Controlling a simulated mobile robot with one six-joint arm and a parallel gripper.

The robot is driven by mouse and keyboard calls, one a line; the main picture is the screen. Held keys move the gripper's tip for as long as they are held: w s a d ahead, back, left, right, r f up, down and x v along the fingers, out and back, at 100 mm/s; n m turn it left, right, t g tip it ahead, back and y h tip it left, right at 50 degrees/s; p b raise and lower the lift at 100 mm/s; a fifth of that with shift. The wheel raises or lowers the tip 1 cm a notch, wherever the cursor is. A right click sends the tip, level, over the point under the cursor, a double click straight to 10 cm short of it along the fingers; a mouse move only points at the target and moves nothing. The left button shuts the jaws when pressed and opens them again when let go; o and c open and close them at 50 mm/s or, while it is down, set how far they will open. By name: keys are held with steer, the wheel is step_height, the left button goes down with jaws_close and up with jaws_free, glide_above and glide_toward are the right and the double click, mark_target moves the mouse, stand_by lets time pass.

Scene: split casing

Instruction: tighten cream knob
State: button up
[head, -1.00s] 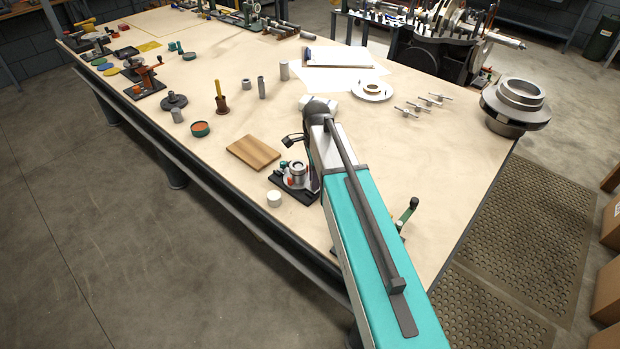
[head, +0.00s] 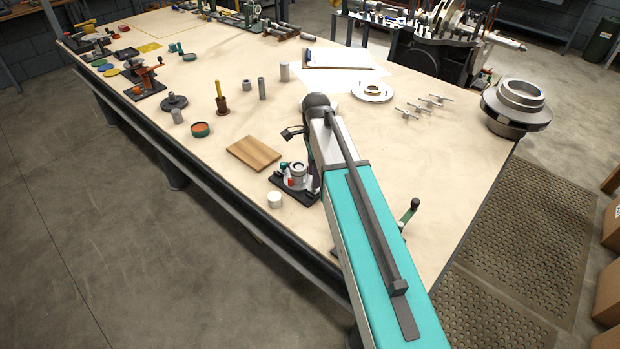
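A small split casing (head: 297,176) stands on a dark base plate (head: 284,193) near the front edge of the table. Small red and green parts show on its left side, and my arm covers its right side. A short cream cylinder (head: 274,200) stands on the table just in front of the plate; I cannot tell if it is the cream knob. No other cream knob shows clearly. My gripper is mostly hidden behind my arm at the casing. A dark part of my wrist juts out to the left above the casing. The fingertips do not show.
A wooden board (head: 254,153) lies left of the casing. A green-handled crank (head: 410,210) stands right of my arm. The table right of my arm is largely clear.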

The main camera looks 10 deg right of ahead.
step_height(320, 180, up, 11)
steer(key=b, duration=0.2)
steer(key=shift+r, duration=0.15)
stand_by(0.4)
steer(key=shift+a, duration=0.1)
stand_by(0.4)
